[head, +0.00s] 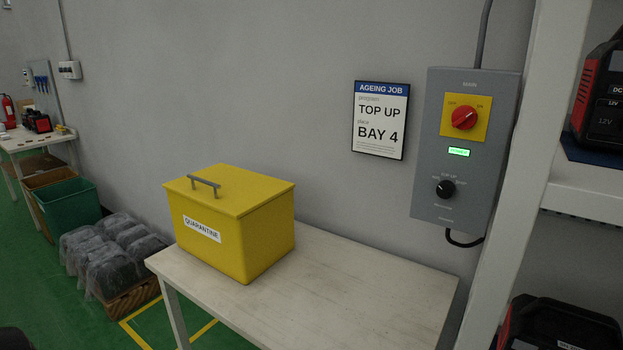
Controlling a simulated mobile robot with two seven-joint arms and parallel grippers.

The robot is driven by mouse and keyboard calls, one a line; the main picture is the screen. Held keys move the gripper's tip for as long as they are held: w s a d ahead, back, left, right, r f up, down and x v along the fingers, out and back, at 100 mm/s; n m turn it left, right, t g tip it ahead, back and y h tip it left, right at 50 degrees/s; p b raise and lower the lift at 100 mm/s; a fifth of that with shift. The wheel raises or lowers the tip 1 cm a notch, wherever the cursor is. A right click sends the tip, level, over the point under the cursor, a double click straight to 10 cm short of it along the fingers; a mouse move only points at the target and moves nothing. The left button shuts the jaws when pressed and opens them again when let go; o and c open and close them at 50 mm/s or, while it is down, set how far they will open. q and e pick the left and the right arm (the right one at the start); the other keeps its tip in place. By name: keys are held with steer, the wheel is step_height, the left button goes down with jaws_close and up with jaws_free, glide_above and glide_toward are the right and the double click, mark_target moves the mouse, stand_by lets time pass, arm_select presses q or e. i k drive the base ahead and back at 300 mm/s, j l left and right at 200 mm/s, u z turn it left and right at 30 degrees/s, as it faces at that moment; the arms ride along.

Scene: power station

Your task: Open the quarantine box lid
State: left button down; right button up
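The yellow quarantine box (262,244) stands on a pale wooden table, with a white QUARANTINE label on its front. Its yellow lid (245,191) lies flat and closed on top. A grey bar handle (204,184) sits on the lid near its left edge. The inside of the box is hidden. Neither of my grippers is in the head view.
The pale table (370,290) is clear to the right of the box. A grey control box (488,125) with a red switch and a sign (380,120) hang on the wall behind. A white shelf post (530,150) rises at right. A crate of wrapped items (125,300) stands on the floor at left.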

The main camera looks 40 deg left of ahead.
mark_target(234, 192)
steer(key=k+u, duration=0.2)
steer(key=u, duration=1.35)
steer(key=i+j+z, duration=0.1)
steer(key=z, duration=0.45)
steer(key=i+j+z, duration=0.1)
steer(key=j+z, duration=0.2)
steer(key=j, duration=0.15)
steer(key=j+z, duration=0.3)
steer(key=j, duration=0.15)
steer(key=i+j+z, duration=0.1)
steer(key=j+z, duration=0.25)
steer(key=j, duration=1.55)
